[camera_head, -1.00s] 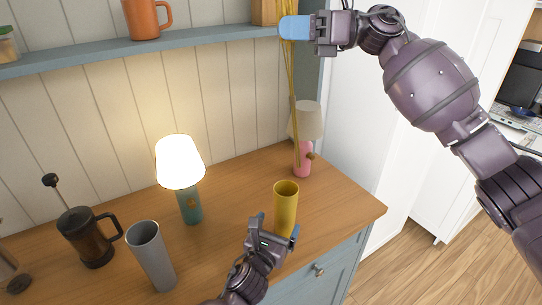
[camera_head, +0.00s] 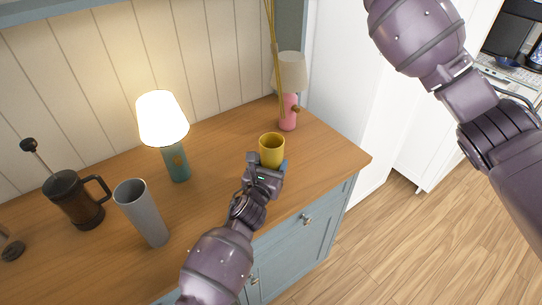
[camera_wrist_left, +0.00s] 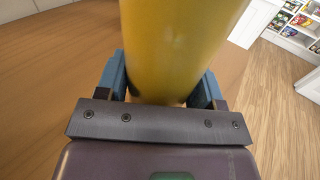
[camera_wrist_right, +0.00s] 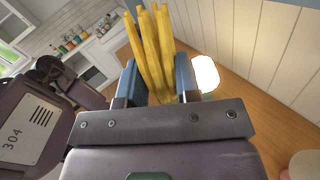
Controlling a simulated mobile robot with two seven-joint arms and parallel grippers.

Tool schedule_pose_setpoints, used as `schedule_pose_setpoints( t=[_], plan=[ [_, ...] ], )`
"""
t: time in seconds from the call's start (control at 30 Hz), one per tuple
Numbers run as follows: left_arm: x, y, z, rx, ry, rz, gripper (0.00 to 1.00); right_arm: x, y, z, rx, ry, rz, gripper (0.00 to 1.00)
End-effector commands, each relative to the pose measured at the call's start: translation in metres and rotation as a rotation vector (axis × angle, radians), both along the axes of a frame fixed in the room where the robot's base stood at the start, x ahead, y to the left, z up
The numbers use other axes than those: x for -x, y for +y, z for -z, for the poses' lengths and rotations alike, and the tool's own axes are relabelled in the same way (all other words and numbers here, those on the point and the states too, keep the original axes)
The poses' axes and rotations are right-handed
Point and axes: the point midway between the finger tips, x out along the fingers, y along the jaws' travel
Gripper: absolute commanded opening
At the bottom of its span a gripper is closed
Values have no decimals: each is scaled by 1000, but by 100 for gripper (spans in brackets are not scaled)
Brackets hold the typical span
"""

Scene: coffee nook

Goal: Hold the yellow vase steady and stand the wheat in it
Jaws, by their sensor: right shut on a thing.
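The yellow vase (camera_head: 272,148) stands upright near the counter's front edge. My left gripper (camera_head: 268,168) is at its near side; in the left wrist view the vase (camera_wrist_left: 180,45) is between the two open fingers (camera_wrist_left: 162,88). I cannot tell whether they touch it. In the right wrist view my right gripper (camera_wrist_right: 158,85) is shut on the wheat bundle (camera_wrist_right: 150,45). The head view cuts off this gripper.
A lit teal lamp (camera_head: 175,163), a grey tumbler (camera_head: 143,215) and a dark French press (camera_head: 75,203) stand left of the vase. A pink lamp (camera_head: 288,115) stands behind it. The wooden counter (camera_head: 215,160) is clear around the vase; its right corner drops to the floor.

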Motion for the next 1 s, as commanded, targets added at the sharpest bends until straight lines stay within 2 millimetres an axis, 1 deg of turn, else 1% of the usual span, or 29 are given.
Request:
schedule_pose_setpoints(
  t=[0.03, 0.17, 0.2, 0.43, 0.53, 0.8, 1.0],
  plan=[
    [0, 0, 0, 0, 0, 0, 54, 0, 0, 0, 0, 0, 0, 0],
    [0, 0, 0, 0, 0, 0, 34, 0, 0, 0, 0, 0, 0, 0],
    [0, 0, 0, 0, 0, 0, 33, 0, 0, 0, 0, 0, 0, 0],
    [0, 0, 0, 0, 0, 0, 33, 0, 0, 0, 0, 0, 0, 0],
    [0, 0, 0, 0, 0, 0, 33, 1, -1, 4, -7, -8, -8, 0],
    [0, 0, 0, 0, 0, 0, 33, 11, -9, 34, -88, -111, -81, 0],
    [0, 0, 0, 0, 0, 0, 33, 17, -13, 48, -142, -173, -112, 0]
  ],
)
